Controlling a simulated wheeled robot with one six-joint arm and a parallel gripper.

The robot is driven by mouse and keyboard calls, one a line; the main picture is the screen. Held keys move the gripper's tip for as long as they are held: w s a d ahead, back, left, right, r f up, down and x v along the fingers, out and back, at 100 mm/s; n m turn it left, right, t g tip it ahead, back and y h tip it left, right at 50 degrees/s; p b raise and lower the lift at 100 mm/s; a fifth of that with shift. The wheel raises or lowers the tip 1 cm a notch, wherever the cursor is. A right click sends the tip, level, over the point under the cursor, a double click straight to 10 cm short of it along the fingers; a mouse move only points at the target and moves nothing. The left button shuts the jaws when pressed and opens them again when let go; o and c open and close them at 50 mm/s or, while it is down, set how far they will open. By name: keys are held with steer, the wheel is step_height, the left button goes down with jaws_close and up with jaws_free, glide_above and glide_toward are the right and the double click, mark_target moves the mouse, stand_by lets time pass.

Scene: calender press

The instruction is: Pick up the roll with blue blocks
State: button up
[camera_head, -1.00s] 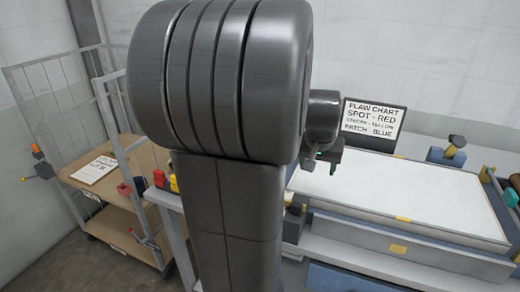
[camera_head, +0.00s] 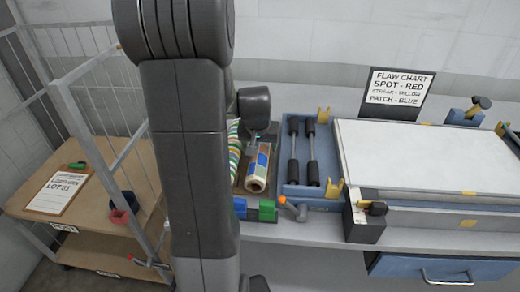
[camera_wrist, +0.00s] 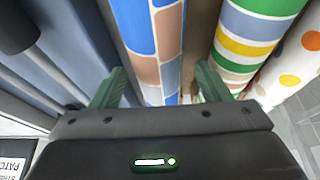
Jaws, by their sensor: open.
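The roll with blue blocks (camera_head: 262,161) lies in a dark tray left of the blue rack, with blue, brown and cream blocks on its side. In the wrist view this roll (camera_wrist: 152,40) runs between the two green fingers of my gripper (camera_wrist: 160,84). My gripper is open, one finger on each side of the roll; I cannot tell whether either touches it. In the head view my arm hides part of the tray and most of my gripper.
A striped roll (camera_wrist: 250,35) lies close right of the blue-block roll, beside my right finger. A dotted roll (camera_wrist: 295,60) is further right. A wooden cart (camera_head: 80,205) is left.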

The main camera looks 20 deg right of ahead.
steer(key=shift+x, duration=1)
steer(key=shift+d, duration=0.15)
steer(key=c, duration=1.3)
steer(key=shift+r, duration=0.1)
